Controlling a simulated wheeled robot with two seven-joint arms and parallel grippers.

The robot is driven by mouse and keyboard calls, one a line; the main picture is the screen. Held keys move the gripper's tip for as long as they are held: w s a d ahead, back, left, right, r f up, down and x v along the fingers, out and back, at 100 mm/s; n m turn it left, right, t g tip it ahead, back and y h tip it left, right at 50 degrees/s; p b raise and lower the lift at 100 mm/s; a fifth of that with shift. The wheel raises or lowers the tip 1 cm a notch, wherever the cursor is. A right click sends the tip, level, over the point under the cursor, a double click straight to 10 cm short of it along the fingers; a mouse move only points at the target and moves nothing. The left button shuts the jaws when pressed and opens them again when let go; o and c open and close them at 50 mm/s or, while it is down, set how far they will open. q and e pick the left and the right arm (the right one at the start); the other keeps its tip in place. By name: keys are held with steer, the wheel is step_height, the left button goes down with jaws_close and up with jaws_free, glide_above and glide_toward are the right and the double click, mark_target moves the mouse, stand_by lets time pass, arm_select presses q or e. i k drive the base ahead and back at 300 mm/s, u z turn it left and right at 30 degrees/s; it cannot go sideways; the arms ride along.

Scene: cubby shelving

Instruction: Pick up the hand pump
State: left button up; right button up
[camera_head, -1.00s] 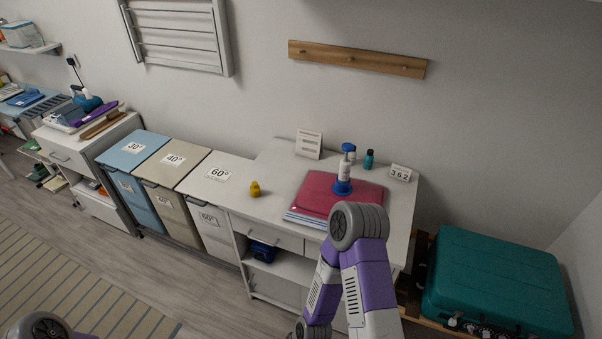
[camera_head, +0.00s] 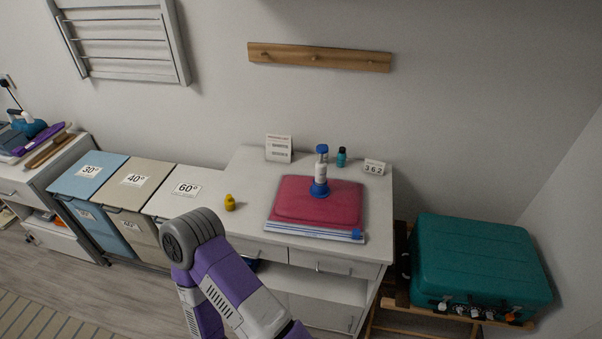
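The hand pump (camera_head: 321,172) has a blue top, a white middle and a blue base. It stands upright on a dark pink folded item (camera_head: 290,204) on the white cabinet top. One of my purple and white arms (camera_head: 222,275), with a grey joint, rises in front of the cabinet, left of the pump and apart from it. I cannot tell which arm it is. Neither gripper shows in the view.
A small teal bottle (camera_head: 341,157), a number block (camera_head: 374,167), a white card (camera_head: 278,148) and a yellow duck (camera_head: 230,202) stand on the cabinet top (camera_head: 255,170). Labelled bins (camera_head: 150,205) stand left. A teal suitcase (camera_head: 478,262) lies right. Bare cabinet top surrounds the pink item.

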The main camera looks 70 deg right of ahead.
mark_target(321, 168)
steer(key=i, duration=0.85)
steer(key=z, duration=2.15)
